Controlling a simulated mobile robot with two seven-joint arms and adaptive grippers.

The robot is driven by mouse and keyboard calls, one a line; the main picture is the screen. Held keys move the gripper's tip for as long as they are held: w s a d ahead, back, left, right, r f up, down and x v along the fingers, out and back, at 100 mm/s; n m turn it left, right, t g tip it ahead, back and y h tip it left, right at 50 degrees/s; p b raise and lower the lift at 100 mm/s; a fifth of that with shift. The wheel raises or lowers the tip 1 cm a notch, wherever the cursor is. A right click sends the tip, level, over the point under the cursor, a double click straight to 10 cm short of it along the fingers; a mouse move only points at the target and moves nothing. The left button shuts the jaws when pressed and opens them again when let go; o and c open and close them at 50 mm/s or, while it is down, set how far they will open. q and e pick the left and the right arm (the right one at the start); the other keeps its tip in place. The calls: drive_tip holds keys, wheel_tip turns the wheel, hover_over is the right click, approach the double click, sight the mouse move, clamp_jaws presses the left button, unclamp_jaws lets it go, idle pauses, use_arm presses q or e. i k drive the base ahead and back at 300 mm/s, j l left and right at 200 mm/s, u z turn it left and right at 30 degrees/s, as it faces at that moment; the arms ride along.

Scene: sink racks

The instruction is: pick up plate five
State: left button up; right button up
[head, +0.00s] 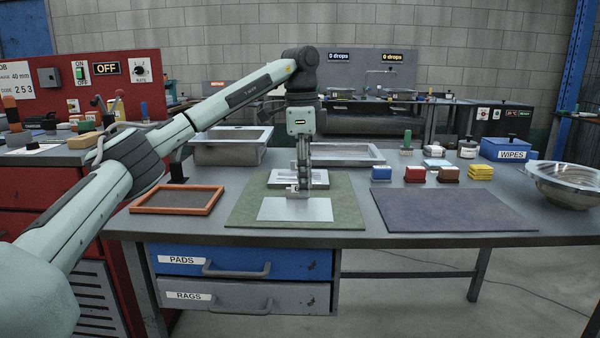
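A flat, bare metal plate (280,211) lies on the green mat (345,215). Behind it, another metal piece with raised or slotted detail (284,179) lies on the back part of the mat. I cannot read any number, so I cannot tell which is plate five. My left gripper (298,193) points straight down at the back edge of the front plate. Its fingers look close together, and I cannot tell whether they touch or hold the plate. My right gripper is not in view.
An orange-rimmed tray (178,211) lies left of the mat, and a dark blue mat (450,210) lies right. Behind are metal basins (230,152), coloured blocks (416,174) and a blue WIPES box (505,149). A steel bowl (566,182) stands at the right edge.

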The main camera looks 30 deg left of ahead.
sight(279, 178)
drive_tip(key=i+j, duration=0.9)
drive_tip(key=i, duration=0.1)
